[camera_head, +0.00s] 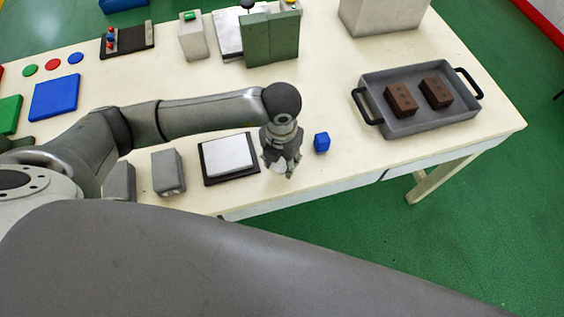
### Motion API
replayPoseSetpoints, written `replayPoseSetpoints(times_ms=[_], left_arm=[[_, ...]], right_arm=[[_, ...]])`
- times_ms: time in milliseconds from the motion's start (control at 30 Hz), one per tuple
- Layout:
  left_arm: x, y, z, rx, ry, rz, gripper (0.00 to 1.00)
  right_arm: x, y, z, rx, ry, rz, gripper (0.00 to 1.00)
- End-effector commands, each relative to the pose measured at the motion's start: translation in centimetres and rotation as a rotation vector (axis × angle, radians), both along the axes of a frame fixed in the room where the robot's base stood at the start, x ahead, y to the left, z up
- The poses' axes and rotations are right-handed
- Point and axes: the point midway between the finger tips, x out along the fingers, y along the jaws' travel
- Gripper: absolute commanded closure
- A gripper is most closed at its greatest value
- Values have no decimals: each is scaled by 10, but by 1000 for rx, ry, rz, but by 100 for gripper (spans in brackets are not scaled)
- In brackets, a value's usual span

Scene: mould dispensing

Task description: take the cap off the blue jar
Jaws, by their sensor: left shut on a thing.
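My left gripper (282,166) points down near the front edge of the table. It is shut on a small pale thing, mostly hidden by the fingers, and I cannot tell what it is. A small faceted blue object (321,142) stands on the table just right of the gripper, apart from it. I cannot tell whether it is the blue jar, its cap or a block. No clear jar with a cap shows. My right gripper is not in view.
A grey tray (421,126) with black handles holds two brown blocks (401,100) at the right. A dark-framed white plate (229,158) and grey blocks (168,171) lie left of the gripper. Green, red and blue discs (76,58) lie far left.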

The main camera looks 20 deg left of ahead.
Motion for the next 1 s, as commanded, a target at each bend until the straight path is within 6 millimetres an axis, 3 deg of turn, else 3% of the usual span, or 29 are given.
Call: replayPoseSetpoints(times_ms=[267,667,700,833,1000], left_arm=[[3,0,-33,1,2,2,86],[3,0,-40,1,0,1,86],[3,0,-38,1,0,1,52],[3,0,-38,1,1,1,35],[3,0,-37,1,1,1,35]], right_arm=[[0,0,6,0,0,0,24],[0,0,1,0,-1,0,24],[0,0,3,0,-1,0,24],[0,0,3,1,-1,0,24],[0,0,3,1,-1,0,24]])
